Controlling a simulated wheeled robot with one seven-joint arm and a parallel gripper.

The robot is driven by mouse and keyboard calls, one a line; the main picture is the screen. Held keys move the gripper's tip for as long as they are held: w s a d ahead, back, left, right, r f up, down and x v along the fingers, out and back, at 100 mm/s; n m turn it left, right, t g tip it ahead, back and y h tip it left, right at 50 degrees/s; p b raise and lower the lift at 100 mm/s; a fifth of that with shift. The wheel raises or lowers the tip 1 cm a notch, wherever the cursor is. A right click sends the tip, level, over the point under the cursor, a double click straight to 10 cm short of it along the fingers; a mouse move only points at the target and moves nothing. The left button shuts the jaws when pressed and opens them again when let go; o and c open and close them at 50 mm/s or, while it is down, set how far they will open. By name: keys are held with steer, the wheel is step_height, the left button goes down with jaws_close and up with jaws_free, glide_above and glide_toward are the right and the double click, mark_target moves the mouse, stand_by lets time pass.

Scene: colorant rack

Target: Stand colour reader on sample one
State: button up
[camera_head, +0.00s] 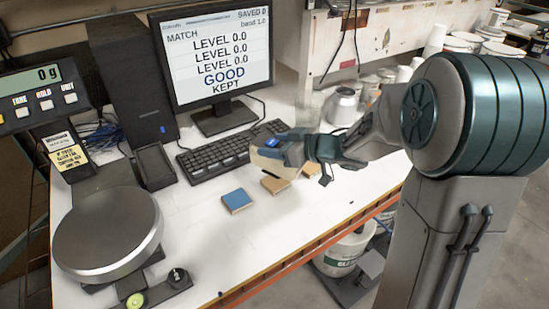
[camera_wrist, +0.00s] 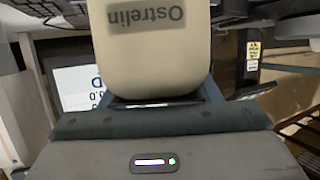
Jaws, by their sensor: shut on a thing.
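My gripper (camera_head: 289,152) is shut on the colour reader (camera_head: 266,160), a cream body with a blue top part, held above the bench. In the wrist view the colour reader (camera_wrist: 152,55) fills the upper middle, its label "Ostrelin" upside down. Its lower end is hidden there. A blue square sample (camera_head: 237,201) lies on the bench below and left of the reader. A tan sample (camera_head: 275,184) lies just below the reader, and another tan sample (camera_head: 311,170) lies to its right, close to my gripper. No numbers are readable on the samples.
The keyboard (camera_head: 222,151) lies behind the reader. The monitor (camera_head: 212,55) reads MATCH, several levels, GOOD and KEPT. A round scale pan (camera_head: 108,235) stands at front left, with its display (camera_head: 40,88) reading 0 g. The front middle bench is clear.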

steer(key=shift+a+f, duration=0.1)
steer(key=shift+f, duration=1.9)
steer(key=shift+f+b, duration=0.15)
steer(key=shift+b, duration=0.15)
steer(key=o, duration=1.6)
